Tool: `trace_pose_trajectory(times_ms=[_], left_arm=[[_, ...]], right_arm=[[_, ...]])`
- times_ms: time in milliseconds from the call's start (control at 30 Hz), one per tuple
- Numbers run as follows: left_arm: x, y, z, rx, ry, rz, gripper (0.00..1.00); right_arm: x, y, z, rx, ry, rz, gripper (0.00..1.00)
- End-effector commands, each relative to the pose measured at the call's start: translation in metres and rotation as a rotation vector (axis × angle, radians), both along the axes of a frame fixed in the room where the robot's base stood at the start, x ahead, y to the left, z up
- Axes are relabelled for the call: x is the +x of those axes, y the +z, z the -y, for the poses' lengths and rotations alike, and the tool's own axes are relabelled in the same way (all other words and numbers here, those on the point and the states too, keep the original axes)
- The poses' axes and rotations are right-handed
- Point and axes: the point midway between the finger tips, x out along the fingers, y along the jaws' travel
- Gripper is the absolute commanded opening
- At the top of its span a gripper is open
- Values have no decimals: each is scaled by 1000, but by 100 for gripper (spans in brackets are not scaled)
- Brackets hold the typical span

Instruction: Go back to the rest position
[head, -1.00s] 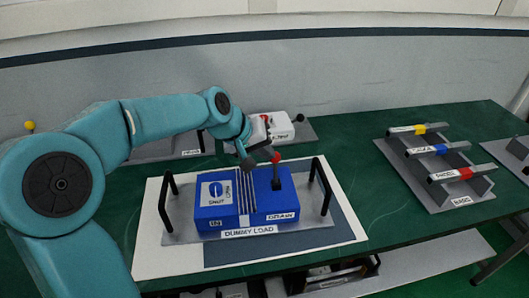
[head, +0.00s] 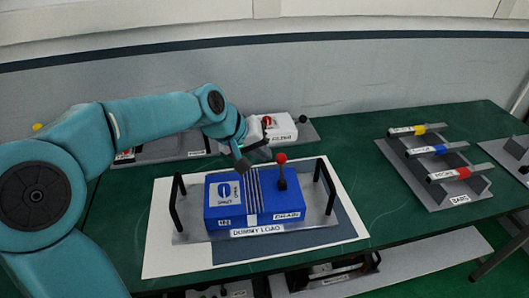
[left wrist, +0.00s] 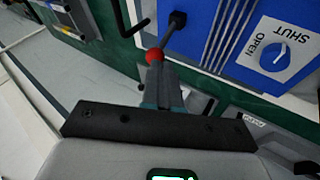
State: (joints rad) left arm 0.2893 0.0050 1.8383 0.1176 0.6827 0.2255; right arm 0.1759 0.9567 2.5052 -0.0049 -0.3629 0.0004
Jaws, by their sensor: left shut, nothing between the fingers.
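My left gripper (head: 243,164) is shut and empty, above the back edge of the blue dummy load box (head: 228,222). It is left of the black lever with a red ball (head: 281,158), which stands upright on the box, and looks apart from it. In the left wrist view the red ball (left wrist: 155,56) shows just beyond my finger ends, with the lever rod leading to the blue face. A dial (left wrist: 282,51) marked OPEN and SHUT is on the same face. My right gripper is not in view.
The dummy load sits on a metal tray with black handles (head: 324,186) on a white and dark mat (head: 160,245). A white box (head: 284,127) with a lever is behind. A rack of labelled bars (head: 440,155) stands right. Green table between is clear.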

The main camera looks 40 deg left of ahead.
Motion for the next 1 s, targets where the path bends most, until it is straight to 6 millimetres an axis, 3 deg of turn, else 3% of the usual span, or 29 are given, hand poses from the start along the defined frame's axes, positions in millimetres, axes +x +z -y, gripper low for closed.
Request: trace_pose_trajectory(times_ms=[400, 767, 867, 1000], left_arm=[[-43, 64, -14, 3, 3, 9, 0], [-54, 76, -16, 2, 2, 6, 0], [-54, 83, -16, 3, 2, 7, 0], [-55, 112, -16, 3, 2, 7, 0]], right_arm=[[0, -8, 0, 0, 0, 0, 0], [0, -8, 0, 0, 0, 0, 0], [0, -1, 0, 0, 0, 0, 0], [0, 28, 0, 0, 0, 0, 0]])
